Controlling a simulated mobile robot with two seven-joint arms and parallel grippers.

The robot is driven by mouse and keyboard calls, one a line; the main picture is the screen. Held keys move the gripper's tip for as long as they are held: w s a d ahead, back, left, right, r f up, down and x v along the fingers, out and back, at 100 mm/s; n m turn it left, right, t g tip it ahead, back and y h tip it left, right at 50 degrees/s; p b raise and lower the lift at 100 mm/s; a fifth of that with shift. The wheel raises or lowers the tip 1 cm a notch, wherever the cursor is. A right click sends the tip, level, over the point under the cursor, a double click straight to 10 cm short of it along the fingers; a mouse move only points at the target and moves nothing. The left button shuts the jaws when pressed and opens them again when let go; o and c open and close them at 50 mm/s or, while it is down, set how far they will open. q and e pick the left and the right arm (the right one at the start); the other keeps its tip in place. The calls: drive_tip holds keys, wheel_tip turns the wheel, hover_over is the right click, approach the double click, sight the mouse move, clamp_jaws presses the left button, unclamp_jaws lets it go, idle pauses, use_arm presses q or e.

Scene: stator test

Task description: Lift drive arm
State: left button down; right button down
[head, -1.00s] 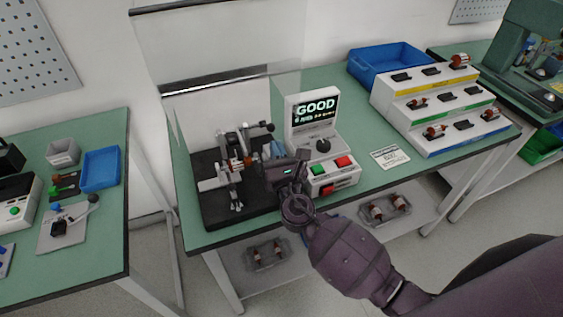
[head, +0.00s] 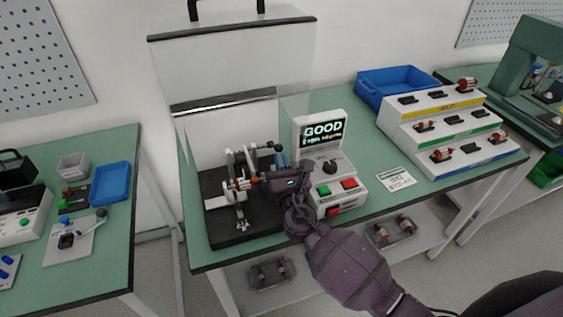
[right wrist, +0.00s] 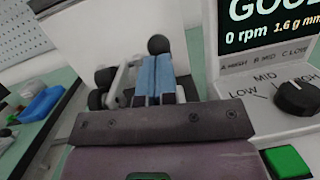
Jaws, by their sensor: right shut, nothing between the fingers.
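The balancing machine (head: 221,213) stands on a black base on the green bench, with a rotor (head: 243,184) that has copper windings lying across its supports. The drive arm shows as a pale bar ending in a black ball knob (head: 279,146), at the machine's upper right. My right gripper (head: 283,160) is just in front of the knob, its blue fingers together and empty. In the right wrist view the shut fingers (right wrist: 155,76) point at the black knob (right wrist: 158,44), which shows just beyond their tips. Whether they touch it I cannot tell. My left gripper is not in view.
The control box (head: 340,182) stands close right of my gripper, its screen reading GOOD and 0 rpm. A clear raised guard (head: 235,65) is behind the machine. Farther right are a label card (head: 396,178), a stepped rack (head: 450,125) and a blue bin (head: 365,95).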

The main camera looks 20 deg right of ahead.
drive_tip(key=shift+r, duration=0.2)
drive_tip(key=shift+w+r+p, duration=0.25)
drive_tip(key=shift+r+p, duration=0.25)
drive_tip(key=shift+r, duration=0.1)
drive_tip(key=shift+w+r+p, duration=0.25)
drive_tip(key=shift+r+p, duration=0.25)
drive_tip(key=shift+r, duration=0.1)
drive_tip(key=shift+w+r+p, duration=0.5)
drive_tip(key=shift+r, duration=0.2)
drive_tip(key=shift+w+r+p, duration=0.45)
drive_tip(key=shift+w+r, duration=0.25)
drive_tip(key=shift+w+a+r, duration=0.1)
drive_tip(key=shift+w+r, duration=0.35)
drive_tip(key=shift+w, duration=0.4)
drive_tip(key=shift+s, duration=0.1)
